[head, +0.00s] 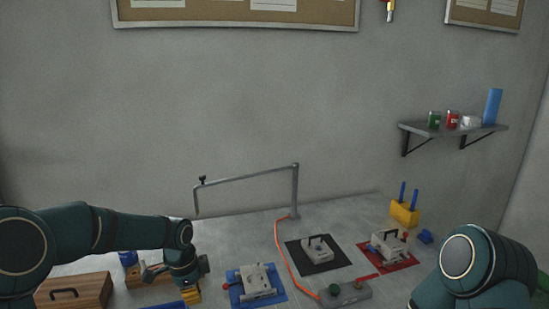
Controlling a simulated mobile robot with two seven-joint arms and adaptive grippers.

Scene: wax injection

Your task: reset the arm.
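My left arm reaches in from the left and bends down at the wrist, and its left gripper (190,284) points down over the table's front left. The fingers are too small and dark to tell open from shut. A small yellow thing (193,296) is right below it; I cannot tell whether they touch. My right arm (485,264) shows only as a rounded teal link at the lower right; its gripper is out of view.
Metal blocks sit on a blue mat (235,295), a black mat (330,264) and a red mat (402,263). A button box (345,293) with an orange cable is at front. A wooden box (75,291), a yellow tool holder (404,213) and a thin metal stand (295,190) also show.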

